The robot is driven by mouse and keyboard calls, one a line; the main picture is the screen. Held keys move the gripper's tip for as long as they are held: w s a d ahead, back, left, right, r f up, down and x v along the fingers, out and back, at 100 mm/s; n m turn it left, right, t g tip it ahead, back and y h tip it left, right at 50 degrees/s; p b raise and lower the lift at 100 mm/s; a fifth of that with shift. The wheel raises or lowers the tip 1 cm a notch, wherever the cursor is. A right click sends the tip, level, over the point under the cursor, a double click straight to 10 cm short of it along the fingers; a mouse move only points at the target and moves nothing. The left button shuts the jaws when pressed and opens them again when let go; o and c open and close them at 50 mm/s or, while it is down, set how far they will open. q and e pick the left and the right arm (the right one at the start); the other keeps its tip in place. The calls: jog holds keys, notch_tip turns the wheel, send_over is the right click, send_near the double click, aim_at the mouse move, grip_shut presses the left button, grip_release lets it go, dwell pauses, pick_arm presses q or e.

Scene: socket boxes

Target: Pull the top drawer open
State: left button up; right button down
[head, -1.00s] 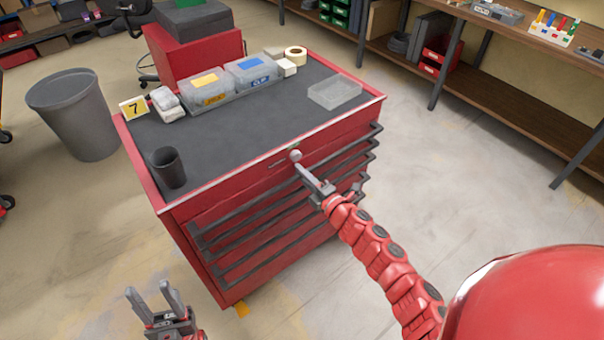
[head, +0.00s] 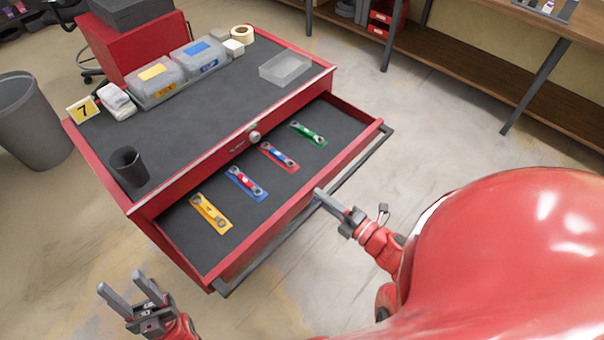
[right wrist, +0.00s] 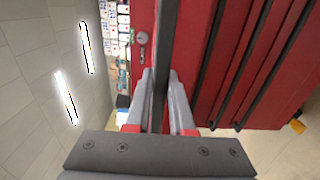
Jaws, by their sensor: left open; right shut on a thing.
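The top drawer (head: 265,205) of the red tool cabinet (head: 130,212) stands well out from the cabinet front. My right gripper (head: 322,197) is shut on the dark bar handle along the drawer's front edge. In the right wrist view the handle (right wrist: 162,60) runs between the fingers of the right gripper (right wrist: 160,88). My left gripper (head: 122,287) is open and empty, apart from the cabinet at the lower left.
Inside the drawer lie several coloured holders, among them a yellow one (head: 211,213) and a green one (head: 308,133). Clear bins (head: 157,82) and a dark cup (head: 128,166) stand on the cabinet top. A grey bin (head: 32,120) stands at left. A workbench (head: 500,85) runs along the back right.

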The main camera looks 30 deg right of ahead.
jog(key=p+v, duration=0.2)
jog(key=v, duration=0.5)
jog(key=shift+s+d, duration=0.2)
jog(key=shift+s, duration=0.15)
jog(key=c, duration=1.1)
grip_release()
jog(key=shift+o, duration=0.2)
jog(key=b+v, duration=0.1)
jog(key=v, duration=1.6)
jog(key=shift+s+b, duration=0.2)
jog(key=shift+b, duration=0.15)
